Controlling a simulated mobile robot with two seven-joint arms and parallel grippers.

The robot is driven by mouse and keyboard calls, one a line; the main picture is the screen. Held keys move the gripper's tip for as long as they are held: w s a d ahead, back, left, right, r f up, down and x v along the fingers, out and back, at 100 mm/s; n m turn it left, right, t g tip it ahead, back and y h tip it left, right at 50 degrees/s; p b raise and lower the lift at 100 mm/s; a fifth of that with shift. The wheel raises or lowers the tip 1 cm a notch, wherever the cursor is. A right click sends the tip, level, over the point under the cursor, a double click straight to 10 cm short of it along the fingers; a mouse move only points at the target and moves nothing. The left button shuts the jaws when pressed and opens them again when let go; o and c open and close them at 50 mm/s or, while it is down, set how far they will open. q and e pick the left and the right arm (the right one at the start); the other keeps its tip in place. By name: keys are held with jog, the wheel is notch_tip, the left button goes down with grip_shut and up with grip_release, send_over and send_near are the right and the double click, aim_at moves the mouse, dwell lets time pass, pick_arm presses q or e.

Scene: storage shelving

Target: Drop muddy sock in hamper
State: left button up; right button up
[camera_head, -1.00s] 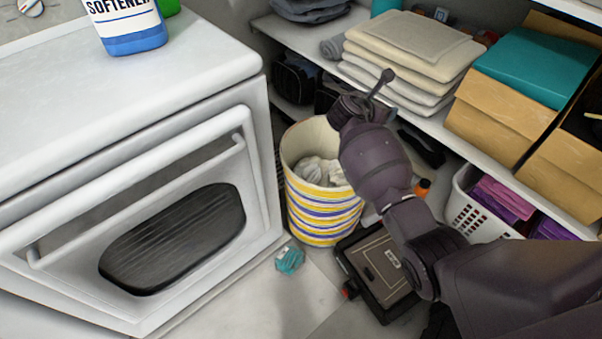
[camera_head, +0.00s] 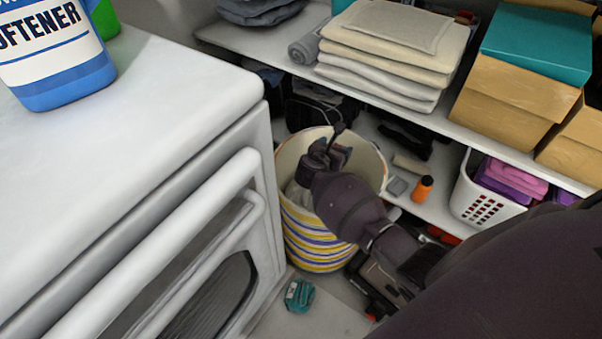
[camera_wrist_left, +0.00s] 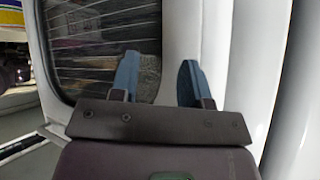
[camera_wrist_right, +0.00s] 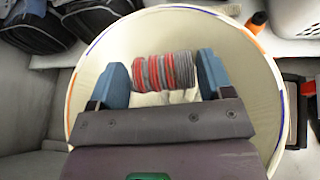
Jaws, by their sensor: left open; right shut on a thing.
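The hamper (camera_head: 312,232) is a round bin with yellow, white and blue stripes and a cream inside. It stands on the floor beside the white machine. Pale cloth (camera_head: 298,196) shows inside it, partly hidden by my right arm. My right gripper (camera_head: 328,152) is over the hamper's mouth. In the right wrist view it is shut on a rolled sock (camera_wrist_right: 164,71) with red and grey stripes, and the hamper's inner wall (camera_wrist_right: 238,62) surrounds it. My left gripper (camera_wrist_left: 159,72) is open and empty in front of the machine's door; it is out of the head view.
The white machine (camera_head: 150,110) with a bar handle fills the left, with a softener bottle (camera_head: 60,60) on top. Shelving on the right holds folded towels (camera_head: 390,50), boxes (camera_head: 525,95) and a white basket (camera_head: 480,200). A small teal object (camera_head: 300,295) lies on the floor.

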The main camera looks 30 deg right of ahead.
jog(key=shift+f+b, duration=0.35)
jog(key=shift+f, duration=0.25)
pick_arm(q)
jog(key=b, duration=0.2)
jog(key=f+t+b, duration=0.1)
jog(key=b, duration=0.1)
jog(key=shift+w+d+m, duration=0.25)
jog(key=shift+w+m, duration=0.1)
jog(key=shift+m, duration=0.05)
pick_arm(e)
notch_tip(320, 180, down, 5)
jog(key=shift+r, duration=0.1)
jog(key=o, duration=0.9)
jog(key=shift+a, duration=0.1)
